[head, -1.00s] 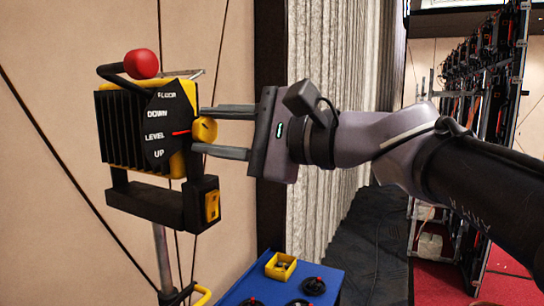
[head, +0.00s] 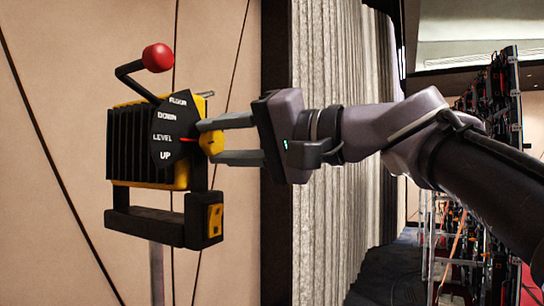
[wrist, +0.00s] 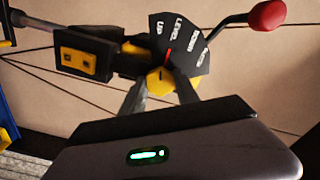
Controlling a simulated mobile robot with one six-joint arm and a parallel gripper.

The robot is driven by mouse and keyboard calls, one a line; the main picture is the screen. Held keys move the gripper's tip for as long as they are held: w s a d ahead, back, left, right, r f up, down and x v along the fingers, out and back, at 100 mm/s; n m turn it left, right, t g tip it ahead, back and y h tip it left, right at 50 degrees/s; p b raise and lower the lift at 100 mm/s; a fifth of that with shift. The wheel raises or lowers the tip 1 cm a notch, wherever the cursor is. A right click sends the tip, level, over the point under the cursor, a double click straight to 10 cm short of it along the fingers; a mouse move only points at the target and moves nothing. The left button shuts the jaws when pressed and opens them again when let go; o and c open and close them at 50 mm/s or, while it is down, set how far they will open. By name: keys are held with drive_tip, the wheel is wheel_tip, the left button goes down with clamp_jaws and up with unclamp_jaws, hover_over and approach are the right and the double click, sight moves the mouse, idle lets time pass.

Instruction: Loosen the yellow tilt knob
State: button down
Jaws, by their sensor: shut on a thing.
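The yellow tilt knob (head: 211,143) sticks out from the right side of the black-finned lamp head (head: 140,143). My gripper (head: 209,141) reaches in from the right, shut on the knob, one finger above it and one below. In the wrist view the knob (wrist: 160,80) sits between the two finger ends. The black dial plate (head: 174,130) reads FLOOR, DOWN, LEVEL and UP. A red pointer (head: 189,140) lies beside LEVEL. The fingers hide part of the knob's edges.
A black lever with a red ball (head: 158,57) rises above the head. A black bracket (head: 165,222) with a yellow switch plate (head: 215,219) sits below, on a pole (head: 157,275). Dark cables cross the beige wall. A grey curtain and equipment racks (head: 490,130) stand right.

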drive_tip(key=shift+n+b, duration=0.65)
drive_tip(key=shift+n, duration=0.65)
drive_tip(key=c, duration=0.9)
unclamp_jaws()
drive_tip(key=b+v, duration=0.3)
drive_tip(key=v, duration=1.4)
drive_tip(key=shift+d, duration=0.2)
drive_tip(key=shift+s, duration=0.15)
